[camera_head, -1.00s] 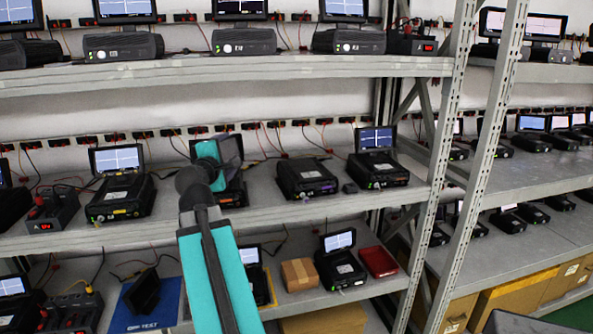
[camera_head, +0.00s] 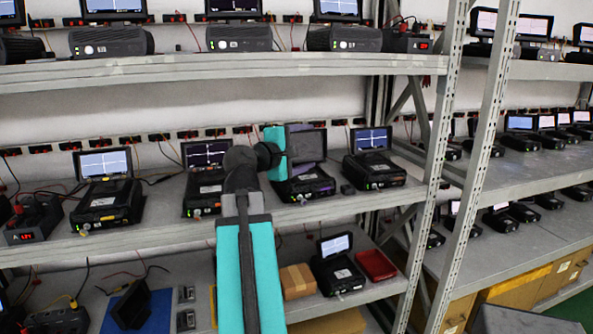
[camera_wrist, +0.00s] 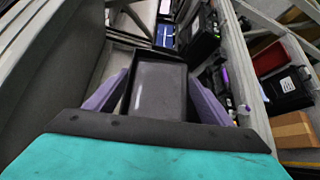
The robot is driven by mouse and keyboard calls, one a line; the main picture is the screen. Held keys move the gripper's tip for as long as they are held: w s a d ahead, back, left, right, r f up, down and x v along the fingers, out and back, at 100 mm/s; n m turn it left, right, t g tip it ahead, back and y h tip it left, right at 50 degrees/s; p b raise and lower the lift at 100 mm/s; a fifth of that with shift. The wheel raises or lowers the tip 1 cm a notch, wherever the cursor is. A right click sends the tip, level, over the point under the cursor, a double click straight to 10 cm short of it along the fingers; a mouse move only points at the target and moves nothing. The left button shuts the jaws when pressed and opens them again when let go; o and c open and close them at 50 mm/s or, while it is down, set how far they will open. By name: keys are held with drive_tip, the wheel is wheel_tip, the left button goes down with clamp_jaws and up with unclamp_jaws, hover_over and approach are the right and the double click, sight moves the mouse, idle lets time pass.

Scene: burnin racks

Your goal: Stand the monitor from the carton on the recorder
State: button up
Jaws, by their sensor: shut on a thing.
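My gripper (camera_wrist: 157,98) is shut on a small black monitor (camera_wrist: 160,90), with one purple finger at each side of it. In the head view the monitor (camera_head: 307,146) is upright, its screen dark, just above the back of a black recorder (camera_head: 305,185) on the middle shelf. This recorder has a purple mark at its front and shows no other monitor. I cannot tell whether the monitor touches the recorder. The fingers are mostly hidden in the head view. A small brown carton (camera_head: 297,281) is on the lower shelf; I cannot see inside it.
Recorders with lit monitors stand close by, one at left (camera_head: 204,185) and one at right (camera_head: 375,170). A small black block (camera_head: 347,189) lies between the recorders. The upper shelf (camera_head: 230,66) runs above my gripper. A red tray (camera_head: 376,265) lies below.

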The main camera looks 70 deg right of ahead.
drive_tip(key=shift+w, duration=0.2)
drive_tip(key=w+d+f+p, duration=0.1)
drive_tip(key=w+d, duration=0.3)
drive_tip(key=d, duration=0.9)
drive_tip(key=shift+w+d+f+p, duration=0.15)
drive_tip(key=shift+w+d+p, duration=0.25)
drive_tip(key=shift+p, duration=0.5)
drive_tip(key=shift+d, duration=0.1)
drive_tip(key=shift+w+d+f+p, duration=0.15)
drive_tip(key=shift+f+p, duration=0.1)
drive_tip(key=shift+f, duration=0.35)
drive_tip(key=shift+d+f+p, duration=0.2)
drive_tip(key=shift+f, duration=0.45)
drive_tip(key=shift+w+d+f+p, duration=0.15)
drive_tip(key=shift+f+p, duration=0.1)
drive_tip(key=shift+f, duration=0.35)
drive_tip(key=shift+s, duration=0.1)
drive_tip(key=o, duration=1.5)
drive_tip(key=shift+f, duration=0.15)
